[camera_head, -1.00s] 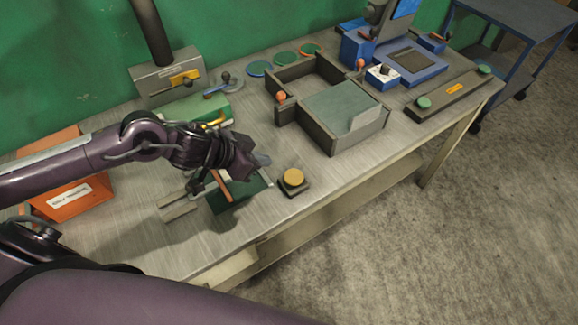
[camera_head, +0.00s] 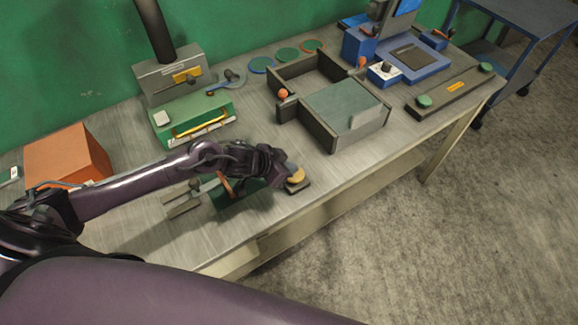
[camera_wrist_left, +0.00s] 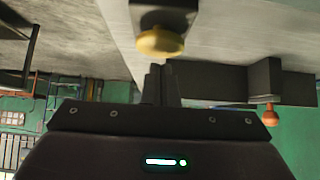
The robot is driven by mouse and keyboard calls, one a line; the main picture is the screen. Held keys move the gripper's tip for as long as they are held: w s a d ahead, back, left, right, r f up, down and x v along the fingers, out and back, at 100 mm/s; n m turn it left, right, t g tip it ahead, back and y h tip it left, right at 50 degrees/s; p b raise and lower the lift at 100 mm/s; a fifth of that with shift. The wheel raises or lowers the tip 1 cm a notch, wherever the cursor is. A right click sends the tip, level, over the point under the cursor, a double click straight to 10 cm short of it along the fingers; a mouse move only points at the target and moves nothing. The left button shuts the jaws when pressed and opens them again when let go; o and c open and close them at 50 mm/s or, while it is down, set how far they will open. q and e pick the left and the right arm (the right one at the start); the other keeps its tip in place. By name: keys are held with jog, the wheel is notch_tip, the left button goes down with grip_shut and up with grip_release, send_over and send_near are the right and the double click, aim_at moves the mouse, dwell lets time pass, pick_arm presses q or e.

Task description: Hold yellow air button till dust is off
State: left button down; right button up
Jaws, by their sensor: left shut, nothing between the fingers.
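The yellow air button (camera_head: 297,175) is a round cap on a small dark base near the front edge of the bench. It also shows in the left wrist view (camera_wrist_left: 160,42), just beyond the fingertips. My left gripper (camera_head: 285,171) is shut and empty, right beside the button; in the head view it partly covers the cap. The left wrist view shows the closed fingers (camera_wrist_left: 161,72) just short of the cap, but I cannot tell whether they touch it. My right gripper is not in view. I cannot make out any dust.
A dark green block (camera_head: 238,198) lies under my left wrist. A green device (camera_head: 193,118) and an orange box (camera_head: 66,155) stand left. The bench's front edge is close to the button.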

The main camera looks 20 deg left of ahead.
pick_arm(q)
jog(key=shift+s+f, duration=0.1)
jog(key=shift+f, duration=0.35)
jog(key=shift+f, duration=0.15)
